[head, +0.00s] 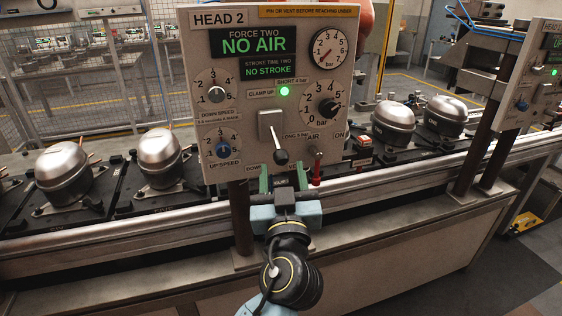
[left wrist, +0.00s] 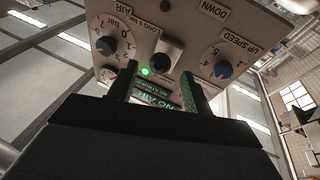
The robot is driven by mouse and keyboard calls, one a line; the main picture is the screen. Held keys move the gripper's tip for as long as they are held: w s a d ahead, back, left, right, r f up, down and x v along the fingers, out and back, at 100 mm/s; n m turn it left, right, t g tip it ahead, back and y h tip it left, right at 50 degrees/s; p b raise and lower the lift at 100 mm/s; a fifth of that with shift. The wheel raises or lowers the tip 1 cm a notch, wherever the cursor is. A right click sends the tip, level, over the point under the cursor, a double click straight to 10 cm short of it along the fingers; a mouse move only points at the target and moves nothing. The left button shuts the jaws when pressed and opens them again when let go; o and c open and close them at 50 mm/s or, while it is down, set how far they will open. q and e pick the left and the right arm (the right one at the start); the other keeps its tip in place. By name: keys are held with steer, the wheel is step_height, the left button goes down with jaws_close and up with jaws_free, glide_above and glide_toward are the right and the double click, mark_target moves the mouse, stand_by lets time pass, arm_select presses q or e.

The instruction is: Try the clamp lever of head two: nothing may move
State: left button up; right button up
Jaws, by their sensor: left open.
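The HEAD 2 panel (head: 205,60) stands upright in the middle of the head view. Its displays read FORCE TWO NO AIR and STROKE TIME TWO NO STROKE. The clamp lever (head: 271,128) has a grey plate and a black knob, which points down; a lit green lamp (head: 284,91) is above it by the CLAMP UP label. My left gripper (head: 284,174) is open and empty just below the knob. In the left wrist view the panel appears upside down, with the lever (left wrist: 167,54) beyond and between my gripper's fingers (left wrist: 160,70). My right gripper is not in view.
A red-tipped AIR toggle (head: 316,168) is close to the right of my gripper. Dials and a gauge (head: 331,50) surround the lever. Silver compressors (head: 160,158) sit on black pallets along the conveyor. A second panel (head: 530,90) stands at the right.

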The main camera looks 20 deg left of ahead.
arm_select(q)
steer(key=b+v, duration=0.1)
steer(key=v, duration=0.6)
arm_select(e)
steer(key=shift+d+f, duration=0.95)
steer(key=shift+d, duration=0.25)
arm_select(q)
steer(key=shift+w, duration=0.1)
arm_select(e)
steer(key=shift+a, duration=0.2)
